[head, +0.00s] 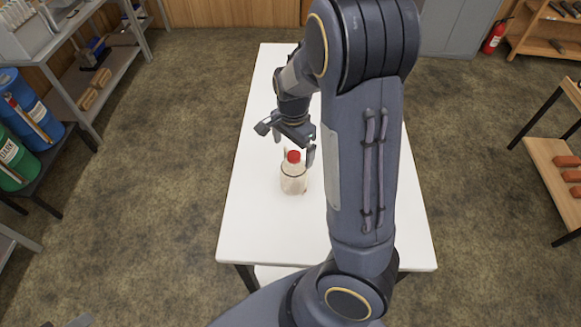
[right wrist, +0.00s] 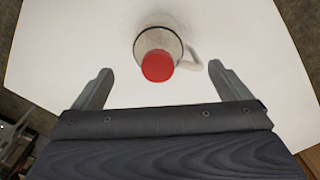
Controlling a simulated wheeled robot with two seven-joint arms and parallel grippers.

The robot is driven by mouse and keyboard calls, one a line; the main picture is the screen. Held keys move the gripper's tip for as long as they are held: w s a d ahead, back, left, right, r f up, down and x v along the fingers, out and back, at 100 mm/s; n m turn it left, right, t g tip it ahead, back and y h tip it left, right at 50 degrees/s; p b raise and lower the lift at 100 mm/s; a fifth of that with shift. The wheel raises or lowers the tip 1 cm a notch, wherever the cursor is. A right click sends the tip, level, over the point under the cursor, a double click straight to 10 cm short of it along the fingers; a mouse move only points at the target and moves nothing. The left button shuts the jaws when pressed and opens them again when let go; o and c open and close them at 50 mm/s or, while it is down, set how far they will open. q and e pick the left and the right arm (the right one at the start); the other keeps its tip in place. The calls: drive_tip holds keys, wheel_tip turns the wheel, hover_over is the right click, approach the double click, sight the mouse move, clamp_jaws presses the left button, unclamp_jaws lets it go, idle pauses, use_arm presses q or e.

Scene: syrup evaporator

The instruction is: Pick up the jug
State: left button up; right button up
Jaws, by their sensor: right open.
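The jug (head: 293,179) is a pale, see-through container with a red cap and a dark band, standing upright on the white table. In the right wrist view the jug (right wrist: 157,46) shows its red cap toward the camera and a white loop handle on its right. My right gripper (head: 297,152) is open just above and behind the jug in the head view. In the right wrist view, the fingers of my right gripper (right wrist: 158,78) are spread wide, with the cap between and slightly beyond them. No contact with the jug is visible. My left gripper is not in view.
The white table (head: 258,215) is otherwise bare where it shows; my right arm covers part of it. Shelves (head: 95,85) and blue and green drums (head: 28,110) stand at the left. A wooden rack (head: 555,170), a fire extinguisher (head: 495,37) and a grey cabinet (head: 455,28) are at the right.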

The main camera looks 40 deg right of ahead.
sight(293, 155)
wheel_tip(293, 155, down, 6)
drive_tip(key=shift+s+d+f, duration=0.1)
drive_tip(key=shift+f, duration=0.15)
drive_tip(key=shift+c, duration=0.3)
drive_tip(key=c, duration=1.3)
drive_tip(key=shift+o, duration=0.2)
drive_tip(key=shift+r, duration=0.45)
wheel_tip(293, 155, up, 2)
drive_tip(key=shift+r, duration=0.15)
drive_tip(key=s+d+r+p, duration=0.1)
drive_tip(key=s+r+p, duration=0.3)
drive_tip(key=s+r, duration=0.6)
drive_tip(key=s, duration=0.4)
